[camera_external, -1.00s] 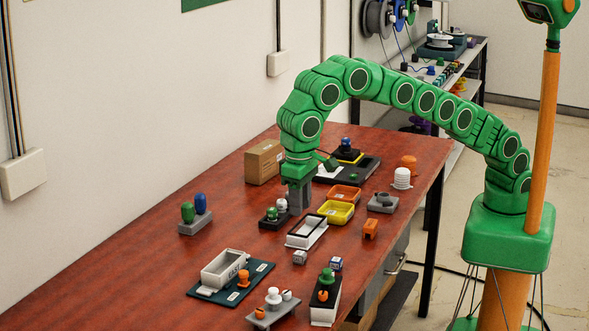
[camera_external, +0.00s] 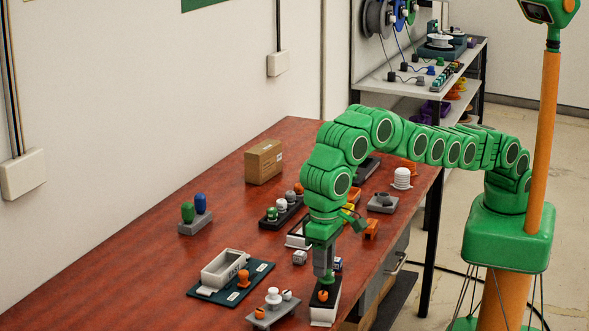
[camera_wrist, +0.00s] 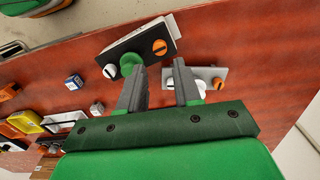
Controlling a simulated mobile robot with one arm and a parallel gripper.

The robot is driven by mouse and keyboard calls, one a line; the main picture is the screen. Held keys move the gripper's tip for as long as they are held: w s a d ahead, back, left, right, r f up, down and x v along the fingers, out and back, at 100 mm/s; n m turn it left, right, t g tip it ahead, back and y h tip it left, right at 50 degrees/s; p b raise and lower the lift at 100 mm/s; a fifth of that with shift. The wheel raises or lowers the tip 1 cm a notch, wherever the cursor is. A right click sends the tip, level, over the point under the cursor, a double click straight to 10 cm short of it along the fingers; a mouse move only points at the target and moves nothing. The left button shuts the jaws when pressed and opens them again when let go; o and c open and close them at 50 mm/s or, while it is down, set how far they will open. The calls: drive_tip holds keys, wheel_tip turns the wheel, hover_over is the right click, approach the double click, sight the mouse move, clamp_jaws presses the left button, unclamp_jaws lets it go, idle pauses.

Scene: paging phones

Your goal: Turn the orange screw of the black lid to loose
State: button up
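The black lid (camera_wrist: 140,42) tops a small white box and bears a green knob (camera_wrist: 130,62), an orange slotted screw (camera_wrist: 160,47) and a white slotted screw (camera_wrist: 109,71) in the wrist view. The lid also shows at the table's front in the external view (camera_external: 331,288), with the orange screw (camera_external: 323,296) on its near part.
A dark teal board (camera_external: 262,269) bears a grey tray and an orange knob. Small cubes (camera_external: 299,257) lie behind the lid.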

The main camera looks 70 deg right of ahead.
sight(323, 292)
drive_tip(key=shift+f, duration=3.55)
clamp_jaws()
